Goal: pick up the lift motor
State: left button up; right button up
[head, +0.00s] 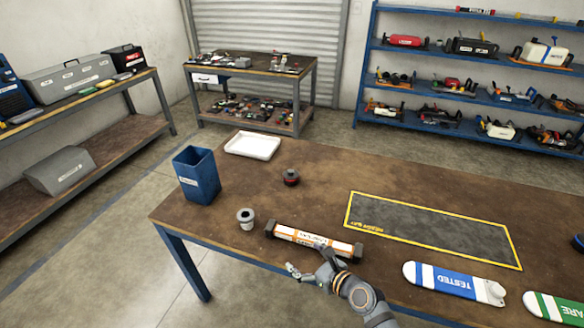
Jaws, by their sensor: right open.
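A small round black part with a red band (291,178), which looks like the lift motor, sits upright on the brown workbench (330,172), behind the orange and white bar. No label on it can be read. My right gripper (309,262) is open and empty at the bench's front edge, just in front of the white and orange bar (312,239) with black ends. I cannot tell whether it touches the bar. The round part is well beyond the gripper. My left gripper is out of view.
A grey cylindrical part (246,217) stands left of the bar. A blue bin (197,176) and white tray (252,145) are at the back left. A yellow-edged dark mat (430,228) and a blue-white "TESTED" piece (453,281) lie right.

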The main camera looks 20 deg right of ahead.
aim_at(291, 177)
jog(key=i+l, duration=0.25)
jog(key=i, duration=0.25)
jog(key=i+l, duration=0.25)
jog(key=i, duration=0.25)
